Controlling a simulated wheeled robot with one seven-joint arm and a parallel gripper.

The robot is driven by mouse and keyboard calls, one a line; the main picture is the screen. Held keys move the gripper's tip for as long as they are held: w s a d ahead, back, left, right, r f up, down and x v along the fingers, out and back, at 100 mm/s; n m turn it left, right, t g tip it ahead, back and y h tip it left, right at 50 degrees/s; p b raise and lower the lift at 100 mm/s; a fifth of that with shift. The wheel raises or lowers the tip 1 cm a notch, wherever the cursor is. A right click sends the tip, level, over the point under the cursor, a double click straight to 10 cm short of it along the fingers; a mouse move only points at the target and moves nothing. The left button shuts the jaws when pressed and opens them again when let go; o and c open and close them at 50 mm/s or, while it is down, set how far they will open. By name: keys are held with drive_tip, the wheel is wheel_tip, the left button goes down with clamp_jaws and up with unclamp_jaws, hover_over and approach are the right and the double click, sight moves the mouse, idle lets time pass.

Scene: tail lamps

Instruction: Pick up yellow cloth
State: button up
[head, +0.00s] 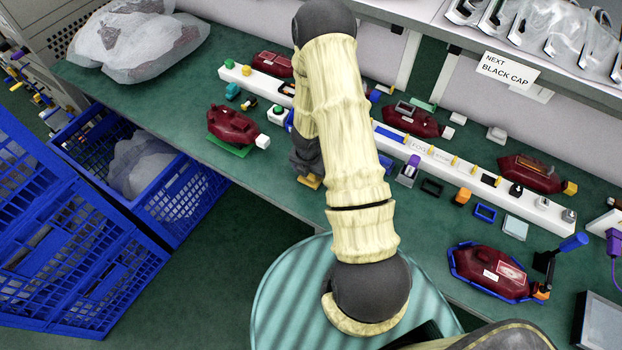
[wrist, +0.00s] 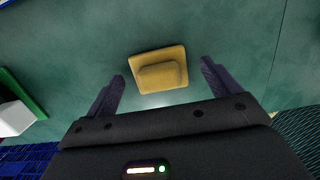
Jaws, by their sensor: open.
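The yellow cloth (wrist: 158,70) lies on the green worktop in the wrist view, a small folded piece with a raised middle. My gripper (wrist: 162,76) is open, with one dark finger to the left of the cloth and one to the right. The fingers do not touch it, and the cloth lies around and just beyond the fingertip line. In the head view my gripper (head: 310,180) is near the bench's front edge, mostly hidden behind my arm. A small part of the yellow cloth (head: 310,182) shows just below it.
Dark red lamps (head: 233,125) stand on the bench, one left of my gripper on a green piece. A white rail (head: 440,155) with small parts runs behind. Blue crates (head: 185,190) stand at the front left. The worktop right around the cloth is clear.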

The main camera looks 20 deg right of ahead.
drive_tip(key=shift+f, duration=0.35)
drive_tip(key=c, duration=1.1)
drive_tip(key=shift+o, duration=0.2)
drive_tip(key=shift+r, duration=0.15)
